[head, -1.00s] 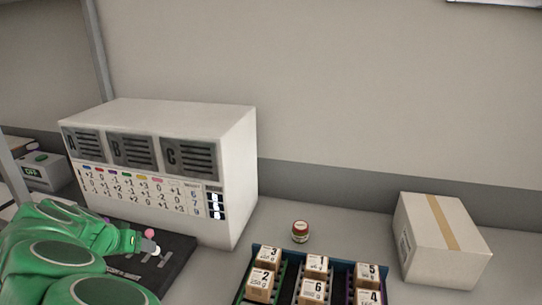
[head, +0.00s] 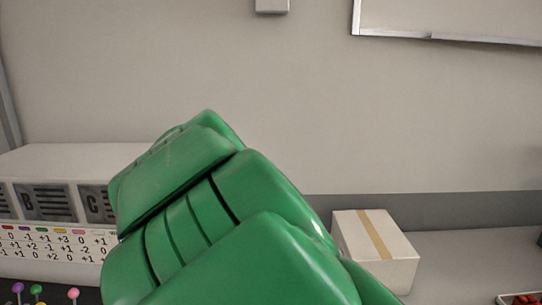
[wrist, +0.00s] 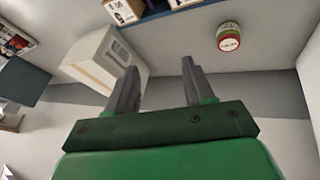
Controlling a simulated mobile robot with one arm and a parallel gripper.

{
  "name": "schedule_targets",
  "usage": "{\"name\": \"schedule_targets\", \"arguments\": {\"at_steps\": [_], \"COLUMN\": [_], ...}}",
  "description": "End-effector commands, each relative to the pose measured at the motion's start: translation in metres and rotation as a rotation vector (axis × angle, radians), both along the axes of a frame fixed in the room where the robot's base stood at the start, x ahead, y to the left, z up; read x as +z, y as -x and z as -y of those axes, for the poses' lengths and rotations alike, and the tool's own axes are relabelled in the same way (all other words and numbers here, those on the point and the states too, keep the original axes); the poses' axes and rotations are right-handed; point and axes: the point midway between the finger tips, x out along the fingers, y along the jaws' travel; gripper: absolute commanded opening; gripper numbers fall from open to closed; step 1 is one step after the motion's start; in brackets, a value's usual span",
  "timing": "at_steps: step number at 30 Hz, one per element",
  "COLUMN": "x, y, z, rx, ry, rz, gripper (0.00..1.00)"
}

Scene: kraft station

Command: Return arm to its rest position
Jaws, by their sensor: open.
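My gripper (wrist: 160,85) shows in the wrist view with its two grey fingers apart and nothing between them. In the head view my green arm fills the middle and lower part, raised in front of the counter and wall. The arm's bulk hides the gripper in that view.
A white cabinet with lettered panels (head: 60,160) stands at the left, partly behind my arm. A cardboard box (head: 365,245) sits on the counter at the right. A small jar (wrist: 228,36) and numbered boxes (wrist: 122,10) show in the wrist view. Several coloured knobs (head: 38,290) are at lower left.

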Motion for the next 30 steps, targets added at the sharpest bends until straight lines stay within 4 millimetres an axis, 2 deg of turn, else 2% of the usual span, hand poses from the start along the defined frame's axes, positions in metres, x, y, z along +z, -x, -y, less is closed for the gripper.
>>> {"name": "schedule_targets", "arguments": {"at_steps": [1,3,6,9,13,15,19,24,30], "x": [0.002,-0.001,-0.006,-0.014,-0.026,-0.034,-0.047,-0.052,-0.048], "y": [0.008,0.024,0.050,0.081,0.126,0.153,0.201,0.250,0.292], "z": [0.030,0.067,0.112,0.148,0.182,0.194,0.205,0.201,0.190], "rx": [-0.032,-0.062,-0.093,-0.110,-0.113,-0.105,-0.071,0.002,0.085], "ry": [-0.014,-0.031,-0.066,-0.109,-0.173,-0.211,-0.284,-0.333,-0.338], "rz": [-0.028,-0.078,-0.146,-0.213,-0.296,-0.343,-0.414,-0.466,-0.491], "gripper": [0.52,0.52,0.52,0.52,0.52,0.52,0.52,0.52,0.52]}}
